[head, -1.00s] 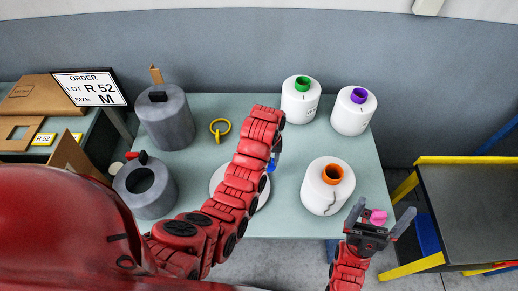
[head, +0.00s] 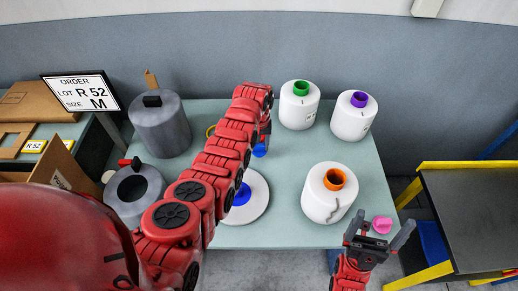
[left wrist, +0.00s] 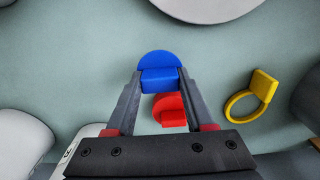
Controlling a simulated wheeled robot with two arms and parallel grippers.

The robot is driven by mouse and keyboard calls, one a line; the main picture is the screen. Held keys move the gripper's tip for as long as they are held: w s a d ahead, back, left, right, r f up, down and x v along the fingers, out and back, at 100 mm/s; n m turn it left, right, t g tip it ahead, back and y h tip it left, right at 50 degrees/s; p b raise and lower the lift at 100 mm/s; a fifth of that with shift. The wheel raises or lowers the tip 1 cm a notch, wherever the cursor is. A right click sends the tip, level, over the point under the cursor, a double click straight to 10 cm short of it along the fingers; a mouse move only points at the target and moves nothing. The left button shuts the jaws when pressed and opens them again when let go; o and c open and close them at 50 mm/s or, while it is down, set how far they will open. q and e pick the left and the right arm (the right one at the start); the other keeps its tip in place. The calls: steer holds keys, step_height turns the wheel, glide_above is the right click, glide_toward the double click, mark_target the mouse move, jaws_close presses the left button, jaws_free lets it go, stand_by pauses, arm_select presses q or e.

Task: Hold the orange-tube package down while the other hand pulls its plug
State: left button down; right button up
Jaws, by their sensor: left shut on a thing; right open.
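The orange-tube package (head: 318,205), a white bobbin with an orange tube (head: 334,179) and a grey yarn tail, stands upright near the table's front. Its tube mouth looks open. My left gripper (left wrist: 160,85) is away from it, shut on a blue plug (left wrist: 160,68), which also shows under the arm in the head view (head: 260,150). A red piece (left wrist: 168,108) shows beside the blue plug in the left wrist view. My right gripper (head: 382,228) is open at the table's front right corner, right of the package. A pink plug (head: 382,224) shows between its fingertips.
Green-tube (head: 298,110) and purple-tube (head: 350,121) packages stand behind. Grey canisters (head: 161,130) stand left. A yellow ring (left wrist: 236,103) lies on the table (head: 290,150). A yellow-framed cart (head: 470,215) stands right.

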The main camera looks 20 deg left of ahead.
mark_target(259, 150)
arm_select(q)
steer(key=shift+s+f, duration=0.1)
steer(key=shift+f, duration=1.35)
steer(key=shift+f, duration=0.1)
steer(key=shift+f+b, duration=0.2)
steer(key=shift+b, duration=0.1)
steer(key=shift+c, duration=1.4)
jaws_free()
steer(key=shift+r, duration=0.1)
steer(key=shift+r, duration=0.15)
